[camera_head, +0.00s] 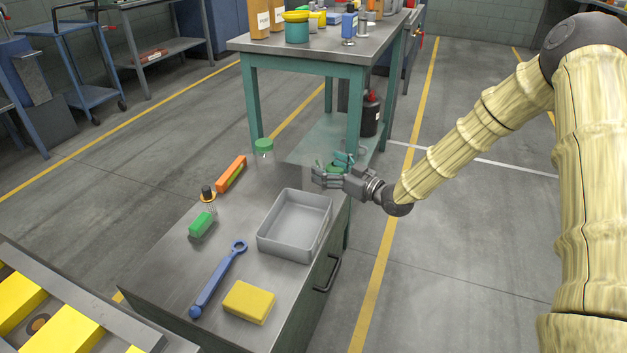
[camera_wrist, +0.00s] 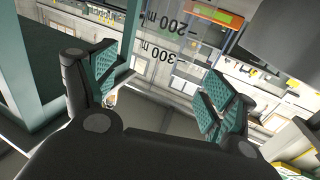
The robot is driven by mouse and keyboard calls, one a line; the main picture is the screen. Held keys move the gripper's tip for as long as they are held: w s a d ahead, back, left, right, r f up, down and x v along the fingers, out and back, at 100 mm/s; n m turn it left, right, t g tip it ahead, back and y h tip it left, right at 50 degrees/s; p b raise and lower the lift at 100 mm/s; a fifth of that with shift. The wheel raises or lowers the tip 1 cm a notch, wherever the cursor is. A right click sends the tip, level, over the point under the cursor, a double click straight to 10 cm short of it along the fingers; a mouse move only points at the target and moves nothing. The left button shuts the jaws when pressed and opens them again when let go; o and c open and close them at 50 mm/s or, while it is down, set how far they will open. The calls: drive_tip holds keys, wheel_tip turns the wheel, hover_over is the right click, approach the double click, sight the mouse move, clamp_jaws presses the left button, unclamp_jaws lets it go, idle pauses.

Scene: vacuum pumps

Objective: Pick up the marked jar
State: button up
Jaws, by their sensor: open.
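A clear jar with black volume marks (camera_wrist: 160,48) shows in the wrist view, its text reading about 200 and 300. It lies ahead of and between the fingers of my gripper (camera_wrist: 158,92), whose teal pads stand wide apart. In the head view my gripper (camera_head: 328,172) is at the far right end of the grey bench, beside a faint clear jar (camera_head: 309,173). The fingers partly cover this jar, so contact cannot be told. Another clear jar with a green lid (camera_head: 264,147) stands upright farther left at the back of the bench.
A grey open tray (camera_head: 275,248) stands just in front of my gripper. An orange item (camera_head: 231,174), a green brush (camera_head: 201,224), a blue wrench (camera_head: 217,281) and a yellow sponge (camera_head: 249,302) lie around it. A teal-legged table (camera_head: 335,58) rises close behind.

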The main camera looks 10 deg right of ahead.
sight(305, 157)
drive_tip(key=shift+b+x, duration=0.85)
drive_tip(key=shift+x, duration=1.9)
drive_tip(key=shift+s+a, duration=0.1)
drive_tip(key=shift+a, duration=0.05)
drive_tip(key=c, duration=1.4)
